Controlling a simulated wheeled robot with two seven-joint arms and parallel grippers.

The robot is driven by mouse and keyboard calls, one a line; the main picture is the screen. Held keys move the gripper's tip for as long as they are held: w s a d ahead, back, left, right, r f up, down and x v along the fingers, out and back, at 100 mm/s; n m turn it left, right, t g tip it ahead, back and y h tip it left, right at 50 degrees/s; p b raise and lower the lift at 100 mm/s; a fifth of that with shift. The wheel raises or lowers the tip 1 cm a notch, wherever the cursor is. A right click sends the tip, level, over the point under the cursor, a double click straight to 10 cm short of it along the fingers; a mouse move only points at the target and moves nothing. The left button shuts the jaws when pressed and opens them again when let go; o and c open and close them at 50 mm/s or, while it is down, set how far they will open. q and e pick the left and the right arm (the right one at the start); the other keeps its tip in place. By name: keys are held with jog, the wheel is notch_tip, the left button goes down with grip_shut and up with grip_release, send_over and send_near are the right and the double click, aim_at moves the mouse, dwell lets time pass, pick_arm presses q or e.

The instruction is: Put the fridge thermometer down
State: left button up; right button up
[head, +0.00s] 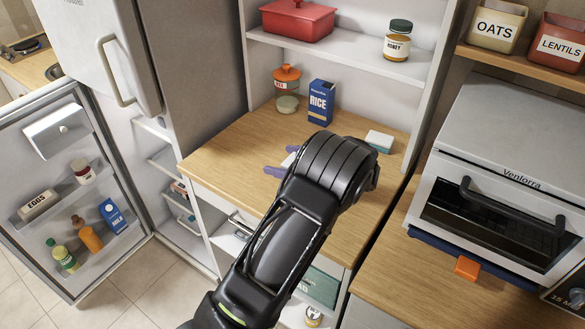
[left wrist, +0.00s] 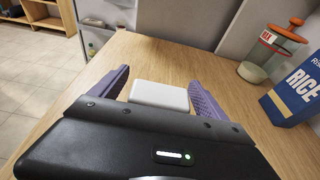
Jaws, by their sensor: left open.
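A small white rectangular block, which I take to be the fridge thermometer (left wrist: 160,95), lies on the wooden counter (left wrist: 120,52) in the left wrist view. Its display face cannot be made out. My left gripper (left wrist: 159,80) is open, with its purple fingers on either side of the block and a visible gap on each side. In the head view the left gripper (head: 281,160) reaches over the counter (head: 225,150), and its dark wrist hides most of the block. My right gripper is not in view.
A blue rice box (head: 320,102) and an orange-lidded jar (head: 287,90) stand behind the gripper. A white and teal block (head: 379,141) lies to its right. The fridge door (head: 25,135) stands open at left; an oven (head: 500,190) is at right. The counter's left part is clear.

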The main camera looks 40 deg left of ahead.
pick_arm(q)
jog(key=shift+c, duration=0.2)
jog(key=c, duration=1.6)
jog(key=shift+r, duration=0.15)
notch_tip(320, 180, up, 10)
jog(key=shift+f+b, duration=0.1)
jog(key=shift+b, duration=0.85)
